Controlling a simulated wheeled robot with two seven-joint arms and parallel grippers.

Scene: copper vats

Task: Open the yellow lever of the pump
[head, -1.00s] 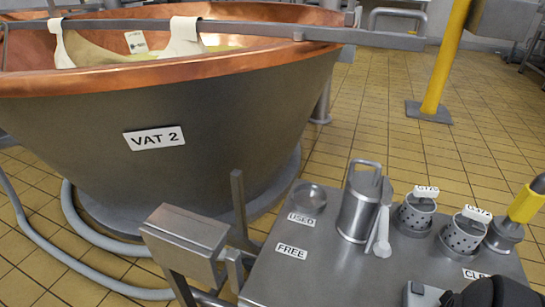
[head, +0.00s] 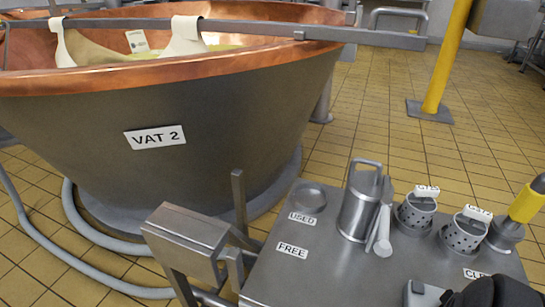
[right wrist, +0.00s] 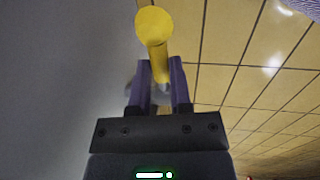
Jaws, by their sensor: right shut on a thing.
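In the right wrist view, a yellow lever (right wrist: 154,33) with a round end stands between the fingers of my right gripper (right wrist: 160,72). My right gripper is shut on this lever, and the lever's end sticks out past the fingertips. The lower part of the lever runs down between the fingers. The pump body cannot be made out. My left gripper is not in view.
The copper-rimmed vat (head: 230,105) fills the left of the head view. A metal table (head: 330,268) with a jug (head: 358,205), perforated cups (head: 463,235) and a yellow-handled tool (head: 527,202) stands in front. A yellow post (head: 446,60) rises behind; tiled floor around it is clear.

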